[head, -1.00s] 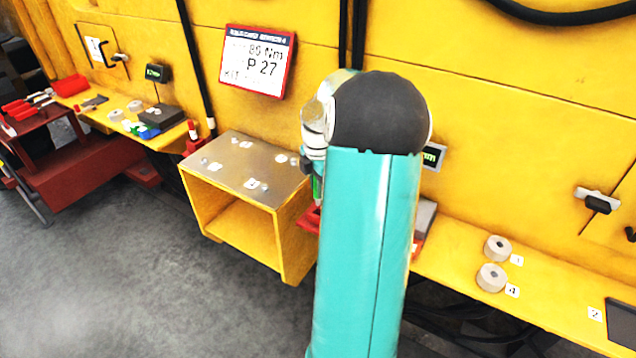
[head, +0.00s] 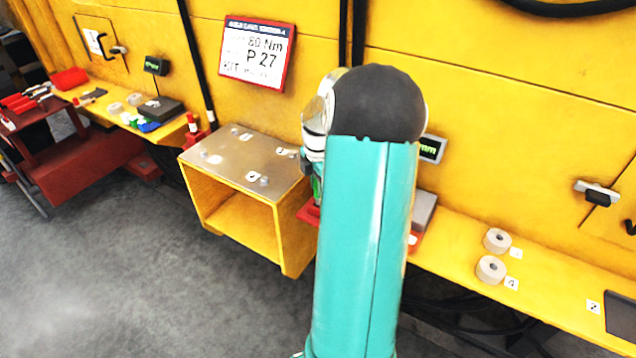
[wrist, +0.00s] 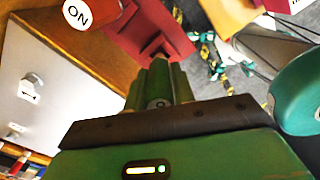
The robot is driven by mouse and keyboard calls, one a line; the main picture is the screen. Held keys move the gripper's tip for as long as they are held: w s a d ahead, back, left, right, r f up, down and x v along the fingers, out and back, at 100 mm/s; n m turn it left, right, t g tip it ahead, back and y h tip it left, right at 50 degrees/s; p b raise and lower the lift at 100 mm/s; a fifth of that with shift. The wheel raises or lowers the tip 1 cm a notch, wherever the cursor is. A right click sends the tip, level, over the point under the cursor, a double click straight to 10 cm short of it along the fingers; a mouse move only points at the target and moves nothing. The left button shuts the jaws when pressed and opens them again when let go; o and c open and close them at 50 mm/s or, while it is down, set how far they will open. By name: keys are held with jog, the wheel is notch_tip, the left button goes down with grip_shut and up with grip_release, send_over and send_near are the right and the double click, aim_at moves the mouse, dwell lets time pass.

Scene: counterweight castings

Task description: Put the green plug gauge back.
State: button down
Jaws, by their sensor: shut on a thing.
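The green plug gauge (wrist: 159,82) is seen nearly end-on in the wrist view, with a grey round end facing the camera. My gripper (wrist: 160,92) is shut on it. Beyond the gauge is a red holder (wrist: 150,35), close to the gauge's far end; I cannot tell whether they touch. In the head view my arm hides most of the gripper and gauge. A bit of green (head: 318,187) shows at the arm's left edge, just above the red holder (head: 309,213).
A yellow stand with a grey metal top (head: 245,160) is left of my arm. A grey block (head: 423,212) is just right of it. Two pale rings (head: 497,241) sit on the yellow ledge (head: 450,250). A white round label (wrist: 77,12) is near the holder.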

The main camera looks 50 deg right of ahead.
jog(key=shift+f, duration=1.5)
dwell(0.7)
jog(key=c, duration=1.1)
grip_release()
notch_tip(320, 180, up, 21)
jog(key=shift+f, duration=0.1)
dwell(0.4)
